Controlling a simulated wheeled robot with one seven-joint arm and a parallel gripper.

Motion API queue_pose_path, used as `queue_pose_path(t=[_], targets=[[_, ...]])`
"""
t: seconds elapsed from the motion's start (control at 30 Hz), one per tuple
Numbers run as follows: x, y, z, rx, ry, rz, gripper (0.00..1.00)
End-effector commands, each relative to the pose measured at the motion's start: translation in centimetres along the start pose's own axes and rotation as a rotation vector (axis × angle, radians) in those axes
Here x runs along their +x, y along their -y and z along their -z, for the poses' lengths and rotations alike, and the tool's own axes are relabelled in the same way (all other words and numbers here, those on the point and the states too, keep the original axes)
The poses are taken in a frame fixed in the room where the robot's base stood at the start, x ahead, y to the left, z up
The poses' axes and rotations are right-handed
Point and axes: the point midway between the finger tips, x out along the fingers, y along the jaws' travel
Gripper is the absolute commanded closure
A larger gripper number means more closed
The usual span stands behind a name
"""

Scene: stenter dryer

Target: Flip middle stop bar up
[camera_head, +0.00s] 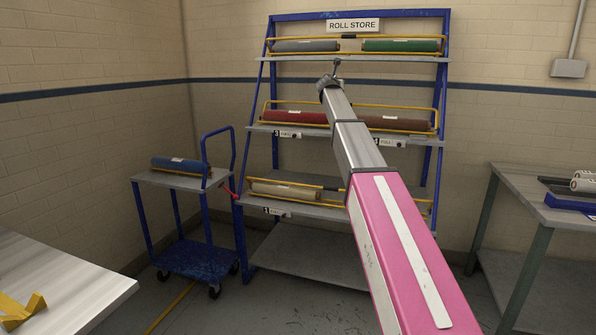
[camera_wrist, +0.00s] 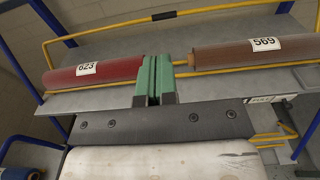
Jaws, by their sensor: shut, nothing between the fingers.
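The middle shelf holds a red roll (camera_head: 296,118) and a brown roll (camera_head: 396,122). A yellow bar frame (camera_head: 300,102) runs above and behind them, with a lower yellow rail (camera_head: 385,128) along the shelf front. In the wrist view the frame (camera_wrist: 225,18) crosses the top with a dark sleeve on it, and the rail (camera_wrist: 220,70) passes below the rolls. My gripper (camera_wrist: 156,60) has green fingers shut together, with nothing held. In that view it overlaps the gap between the red roll (camera_wrist: 95,75) and brown roll (camera_wrist: 250,53); contact with the rail cannot be told.
The ROLL STORE rack (camera_head: 447,100) has more rolls on its top and lower shelves. A blue trolley (camera_head: 185,180) with a blue roll stands left. A grey table (camera_head: 530,185) stands right, and a pale table (camera_head: 60,285) is front left.

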Motion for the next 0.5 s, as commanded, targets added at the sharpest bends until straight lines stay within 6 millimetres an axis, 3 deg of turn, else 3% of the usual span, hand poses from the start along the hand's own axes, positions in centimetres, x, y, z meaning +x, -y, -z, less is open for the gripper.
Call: queue_pose_path(t=[0.27, 0.5], targets=[[-0.6, 0.9, 4.1, 0.114, -0.058, 0.014, 1.00], [-1.6, 2.1, 9.7, 0.272, -0.136, 0.044, 1.00]])
